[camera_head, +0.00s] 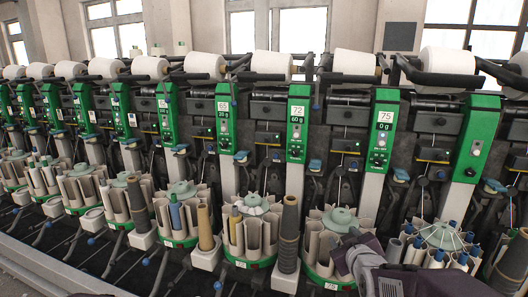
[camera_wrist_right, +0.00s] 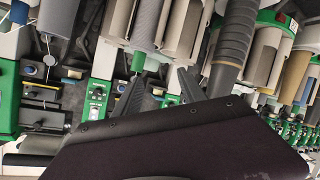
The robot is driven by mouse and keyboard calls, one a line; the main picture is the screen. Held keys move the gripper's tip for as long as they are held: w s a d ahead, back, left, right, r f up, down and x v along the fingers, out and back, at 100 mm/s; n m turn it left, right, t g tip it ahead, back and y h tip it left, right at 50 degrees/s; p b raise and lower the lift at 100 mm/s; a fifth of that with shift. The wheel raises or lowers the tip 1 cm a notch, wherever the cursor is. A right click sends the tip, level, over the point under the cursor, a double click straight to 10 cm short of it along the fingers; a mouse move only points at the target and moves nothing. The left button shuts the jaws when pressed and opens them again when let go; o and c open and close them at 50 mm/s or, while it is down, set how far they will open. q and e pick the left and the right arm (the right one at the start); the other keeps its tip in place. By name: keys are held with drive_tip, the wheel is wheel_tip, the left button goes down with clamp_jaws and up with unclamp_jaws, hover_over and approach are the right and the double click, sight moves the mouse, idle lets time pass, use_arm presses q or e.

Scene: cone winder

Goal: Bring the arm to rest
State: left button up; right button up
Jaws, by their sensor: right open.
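My right arm comes in at the lower right of the head view, in front of the round bobbin magazines. Its gripper (camera_head: 362,266) is partly hidden there by the wrist. In the right wrist view the two dark fingers of my right gripper (camera_wrist_right: 160,76) stand apart with nothing held between them. Grey bobbins and a dark ribbed cone show beyond the fingertips. My left gripper is not in view.
The cone winder has a row of green panels (camera_head: 297,125) with white yarn cones (camera_head: 272,62) above. Bobbin magazines (camera_head: 255,228) stand below, close to my right arm. A dark tall cone (camera_head: 289,235) stands between magazines. The floor at lower left is clear.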

drive_tip(key=s+a+f+m+g+y, duration=0.1)
drive_tip(key=s+a+f+m+g, duration=0.1)
drive_tip(key=s+f+g, duration=0.6)
drive_tip(key=s+a+f+m+g, duration=0.2)
drive_tip(key=s+f+g, duration=0.2)
drive_tip(key=s+f, duration=0.9)
drive_tip(key=s+r+p, duration=0.2)
drive_tip(key=r+p, duration=0.7)
drive_tip(key=r, duration=0.1)
drive_tip(key=s+r+m+p, duration=0.1)
drive_tip(key=s+r+p, duration=0.1)
drive_tip(key=r+p, duration=0.8)
drive_tip(key=shift+a+r+g+p, duration=0.2)
drive_tip(key=shift+r+g+p, duration=0.1)
drive_tip(key=shift+r, duration=0.45)
drive_tip(key=shift+c, duration=0.6)
